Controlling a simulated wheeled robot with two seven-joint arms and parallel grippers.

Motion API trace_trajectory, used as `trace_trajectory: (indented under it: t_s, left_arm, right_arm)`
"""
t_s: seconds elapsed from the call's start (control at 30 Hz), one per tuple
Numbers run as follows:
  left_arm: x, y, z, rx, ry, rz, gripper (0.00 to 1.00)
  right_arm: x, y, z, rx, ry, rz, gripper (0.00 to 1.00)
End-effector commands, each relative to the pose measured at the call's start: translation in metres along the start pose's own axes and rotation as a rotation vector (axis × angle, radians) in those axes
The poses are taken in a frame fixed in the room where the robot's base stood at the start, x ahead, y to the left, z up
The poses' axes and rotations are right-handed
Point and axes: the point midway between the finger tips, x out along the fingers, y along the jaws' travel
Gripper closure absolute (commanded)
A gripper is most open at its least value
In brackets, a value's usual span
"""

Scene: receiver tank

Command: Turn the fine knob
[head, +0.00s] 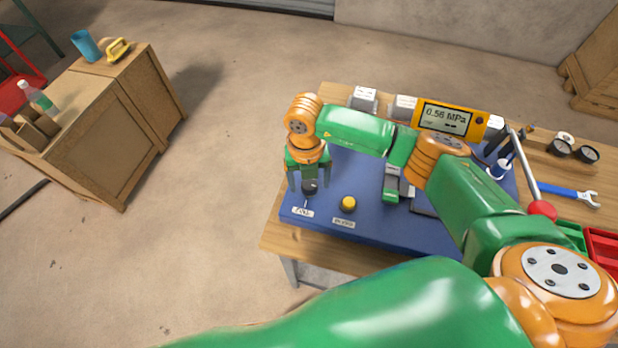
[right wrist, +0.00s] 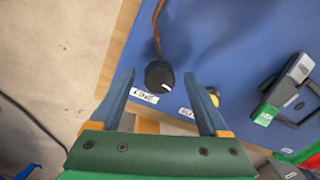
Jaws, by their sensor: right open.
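The fine knob (right wrist: 159,76) is round and black with a white pointer mark, in the right wrist view. It stands on the blue panel (right wrist: 220,40) beside a small white label (right wrist: 144,96). In the head view the knob (head: 310,187) shows partly under my right gripper (head: 308,184). The gripper points down over it at the panel's left end. In the right wrist view the two fingers are spread, with the knob between and beyond their tips. The right gripper (right wrist: 164,88) is open and empty. I cannot tell its exact height above the knob. My left gripper is not in view.
A yellow knob (head: 348,204) with its own label stands right of the black one. A yellow gauge (head: 447,118) reads about 0.56 MPa. A red-tipped lever (head: 541,208), a blue wrench (head: 570,193) and a red bin (head: 602,245) lie right. Open floor lies left of the table.

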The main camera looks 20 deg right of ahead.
Motion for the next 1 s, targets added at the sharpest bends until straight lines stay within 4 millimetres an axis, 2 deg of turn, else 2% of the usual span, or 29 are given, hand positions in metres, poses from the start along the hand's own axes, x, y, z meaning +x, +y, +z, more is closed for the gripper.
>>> trace_trajectory:
  t_s: [0.03,0.3,0.33,0.4,0.47,0.6,0.67,0.8,1.0]
  left_arm:
    - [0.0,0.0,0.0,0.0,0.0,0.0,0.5]
    - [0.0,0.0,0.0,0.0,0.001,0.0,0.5]
    - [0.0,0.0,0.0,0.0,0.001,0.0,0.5]
    - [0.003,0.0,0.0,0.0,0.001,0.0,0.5]
    - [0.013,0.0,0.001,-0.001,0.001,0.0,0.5]
    - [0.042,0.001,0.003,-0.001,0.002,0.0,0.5]
    - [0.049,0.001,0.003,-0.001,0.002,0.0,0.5]
    - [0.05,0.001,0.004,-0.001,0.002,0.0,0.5]
    - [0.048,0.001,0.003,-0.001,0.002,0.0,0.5]
  right_arm:
    - [0.0,0.0,0.0,0.0,0.0,0.001,0.24]
    - [0.0,0.0,0.0,-0.001,0.001,0.001,0.97]
    - [0.0,0.0,0.0,-0.001,0.001,0.001,1.0]
    - [0.001,0.0,0.0,-0.011,0.0,0.001,1.0]
    - [0.005,0.001,0.0,-0.072,-0.004,0.002,1.0]
    - [0.009,0.001,0.001,-0.312,-0.018,0.002,1.0]
    - [0.007,0.0,0.001,-0.387,-0.02,0.001,1.0]
    - [0.001,0.0,0.0,-0.466,-0.019,0.001,1.0]
    - [0.0,0.0,-0.001,-0.466,-0.017,0.001,1.0]
